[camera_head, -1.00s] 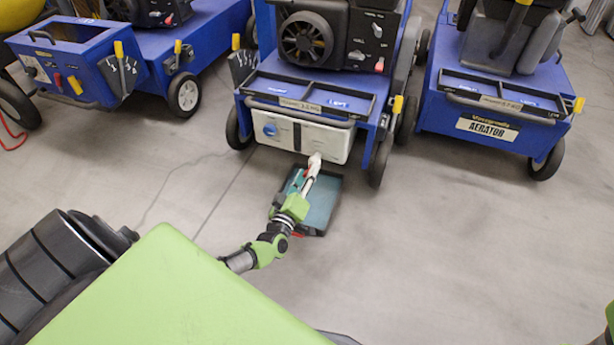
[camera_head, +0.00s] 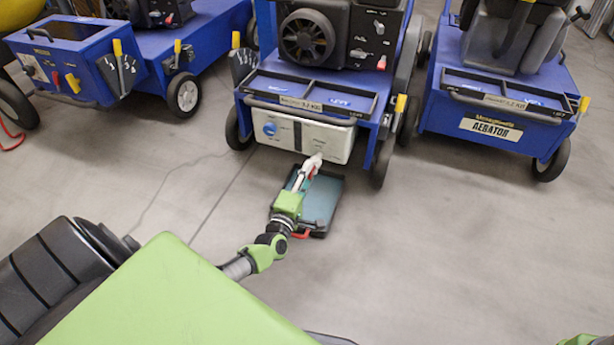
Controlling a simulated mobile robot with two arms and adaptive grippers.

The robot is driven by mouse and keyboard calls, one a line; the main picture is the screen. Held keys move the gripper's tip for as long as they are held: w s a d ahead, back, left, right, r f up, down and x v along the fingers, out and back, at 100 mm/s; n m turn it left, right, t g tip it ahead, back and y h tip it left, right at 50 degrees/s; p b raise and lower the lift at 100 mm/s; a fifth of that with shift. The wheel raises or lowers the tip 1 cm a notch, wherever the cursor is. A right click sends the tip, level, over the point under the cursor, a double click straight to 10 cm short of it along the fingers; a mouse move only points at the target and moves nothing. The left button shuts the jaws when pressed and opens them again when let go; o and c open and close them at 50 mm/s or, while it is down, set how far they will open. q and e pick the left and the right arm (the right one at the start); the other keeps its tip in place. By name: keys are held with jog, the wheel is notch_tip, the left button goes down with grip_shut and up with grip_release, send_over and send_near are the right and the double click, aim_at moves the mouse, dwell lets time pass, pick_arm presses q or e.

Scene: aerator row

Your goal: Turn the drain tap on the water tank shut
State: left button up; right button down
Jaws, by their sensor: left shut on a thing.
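The water tank (camera_head: 330,145) is a white box under the front of the middle blue machine. It has a blue round cap (camera_head: 270,129) on its left and a dark vertical strip near its middle. My left gripper (camera_head: 315,160) is at the tank's lower edge, right of the middle, with its arm reaching up from below. It is shut on the drain tap there. The fingers hide most of the tap, so its handle's angle cannot be told. My right gripper is not in view.
A dark tray with teal inside (camera_head: 322,205) lies on the floor under my left gripper. Blue machines stand at left (camera_head: 85,60) and right (camera_head: 495,115), with small black wheels (camera_head: 183,95). The grey floor (camera_head: 440,240) at front right is clear.

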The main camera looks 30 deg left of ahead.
pick_arm(q)
jog(key=shift+f, duration=0.1)
dwell(0.4)
jog(key=o, duration=1.1)
jog(key=shift+s, duration=0.1)
jog(key=v, duration=1.2)
